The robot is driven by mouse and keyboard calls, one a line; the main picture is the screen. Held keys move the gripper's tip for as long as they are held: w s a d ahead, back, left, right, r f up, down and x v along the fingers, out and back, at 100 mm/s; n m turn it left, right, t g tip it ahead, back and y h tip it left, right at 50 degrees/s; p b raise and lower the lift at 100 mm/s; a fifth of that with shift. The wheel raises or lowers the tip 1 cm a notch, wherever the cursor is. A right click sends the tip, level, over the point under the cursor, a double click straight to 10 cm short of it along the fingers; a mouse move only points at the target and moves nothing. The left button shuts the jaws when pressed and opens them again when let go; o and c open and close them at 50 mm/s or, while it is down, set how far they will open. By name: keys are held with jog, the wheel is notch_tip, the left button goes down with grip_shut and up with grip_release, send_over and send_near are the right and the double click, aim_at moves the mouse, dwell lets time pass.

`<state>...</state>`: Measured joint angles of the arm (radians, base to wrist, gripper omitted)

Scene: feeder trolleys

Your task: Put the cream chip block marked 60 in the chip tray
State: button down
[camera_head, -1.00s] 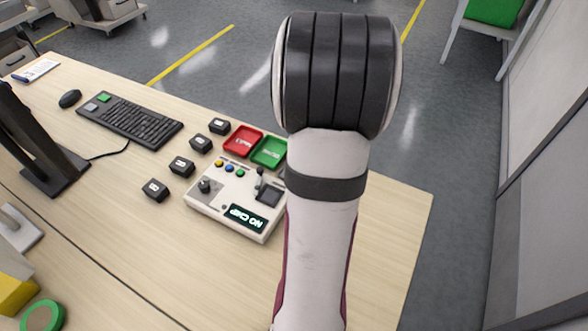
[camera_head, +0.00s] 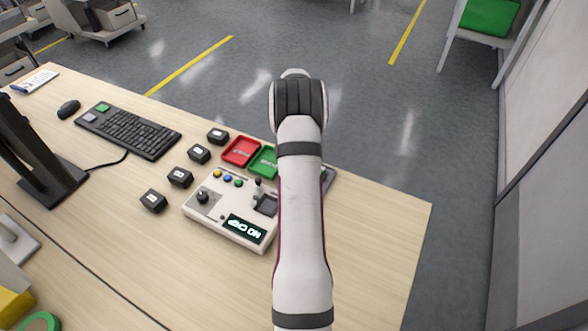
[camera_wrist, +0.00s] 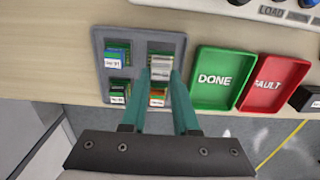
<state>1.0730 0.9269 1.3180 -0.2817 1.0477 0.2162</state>
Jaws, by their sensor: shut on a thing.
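My gripper (camera_wrist: 160,75) is shut on a pale cream chip block (camera_wrist: 160,64) with lined markings; I cannot read its number. The block is at the upper right compartment of the grey chip tray (camera_wrist: 98,60). I cannot tell whether it rests on the tray's floor. The other compartments hold a blue, white and green block (camera_wrist: 116,58), a dark green block (camera_wrist: 118,90) and an orange-striped block (camera_wrist: 157,98). In the head view, my arm hides the gripper and most of the tray, whose edge (camera_head: 329,180) shows at the right.
The green DONE tray (camera_wrist: 212,105) and red FAULT tray (camera_wrist: 270,82) stand right of the chip tray. A white test console (camera_head: 225,205) with a lever, buttons and lit display is close by. Several black blocks (camera_head: 180,178) and a keyboard (camera_head: 128,132) lie left. The front right desk is clear.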

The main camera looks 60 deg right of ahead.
jog(key=shift+f, duration=1.1)
jog(key=shift+f, duration=0.1)
jog(key=c, duration=0.7)
grip_release()
jog(key=shift+o, duration=0.2)
